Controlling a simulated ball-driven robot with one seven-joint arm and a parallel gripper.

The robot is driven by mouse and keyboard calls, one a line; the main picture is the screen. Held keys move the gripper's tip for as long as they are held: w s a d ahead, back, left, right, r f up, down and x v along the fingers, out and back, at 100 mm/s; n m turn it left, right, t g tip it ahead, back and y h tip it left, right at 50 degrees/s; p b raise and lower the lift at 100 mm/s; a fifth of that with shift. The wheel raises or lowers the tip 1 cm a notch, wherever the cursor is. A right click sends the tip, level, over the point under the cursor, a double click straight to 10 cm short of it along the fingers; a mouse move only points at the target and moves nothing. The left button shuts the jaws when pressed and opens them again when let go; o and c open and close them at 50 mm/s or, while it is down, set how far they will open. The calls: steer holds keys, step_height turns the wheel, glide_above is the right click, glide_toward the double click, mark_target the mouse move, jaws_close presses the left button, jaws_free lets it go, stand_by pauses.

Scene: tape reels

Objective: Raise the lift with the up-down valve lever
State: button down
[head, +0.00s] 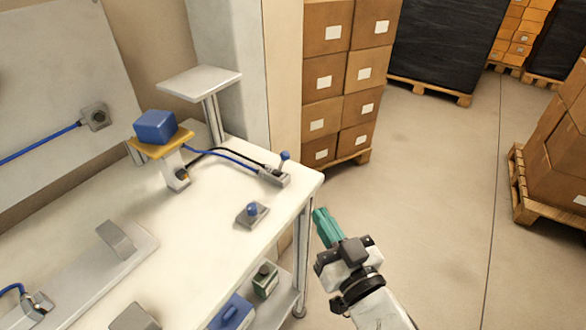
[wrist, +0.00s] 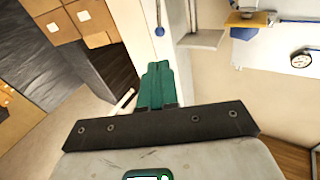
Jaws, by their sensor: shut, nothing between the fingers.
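The lift is a yellow platform (head: 163,142) on a pale column, with a blue box (head: 155,126) on top, standing on the white workbench. Blue and black hoses run from it to a small grey valve block (head: 274,178) near the bench's far right corner. A lever with a blue ball knob (head: 285,155) stands up from that block. My gripper (head: 321,214) has teal fingers, held together and empty. It is apart from the lever, to its lower right in the head view, beyond the bench's right edge. The fingers also show in the wrist view (wrist: 157,84).
A second blue knob on a grey plate (head: 252,213) sits on the bench nearer me. A raised pale stand (head: 199,82) is behind the lift. Stacked cartons (head: 323,88) stand beyond the bench. Open floor (head: 430,170) lies to the right. A lower shelf (head: 278,304) holds small items.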

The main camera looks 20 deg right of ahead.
mark_target(287, 159)
steer(key=w+p, duration=0.1)
steer(key=w, duration=0.8)
steer(key=w+r+p, duration=0.1)
steer(key=w, duration=0.3)
steer(key=shift+w+a+r+p, duration=0.1)
steer(key=shift+w+a+p, duration=0.2)
steer(key=shift+w, duration=0.1)
steer(key=shift+r, duration=0.1)
